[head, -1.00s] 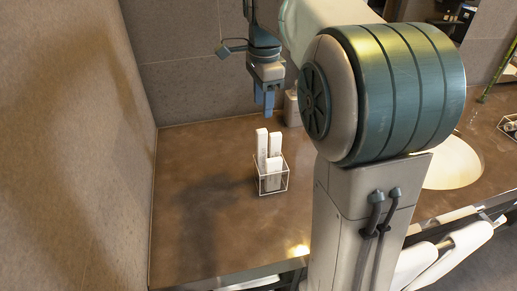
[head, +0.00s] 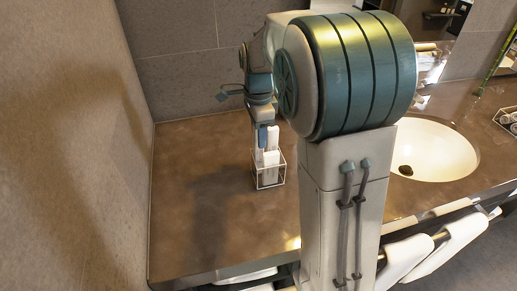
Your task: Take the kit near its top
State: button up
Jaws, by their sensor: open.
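White upright kits (head: 271,159) stand close together in a small wire-frame holder (head: 268,186) on the brown counter. My gripper (head: 263,145), with blue fingers, points down at the top of the kits. It is open, and its fingers overlap the upper part of a kit in the picture. The gripper hides part of the kits' tops. I cannot tell whether a finger touches one or which kit lies between the fingers.
The brown counter (head: 205,195) is clear left of the holder. A white round sink (head: 435,150) is set in the counter at right. A grey wall bounds the left side. White towels (head: 405,262) hang below the front edge.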

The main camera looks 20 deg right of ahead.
jog(key=shift+f, duration=0.85)
grip_shut()
jog(key=shift+r, duration=0.15)
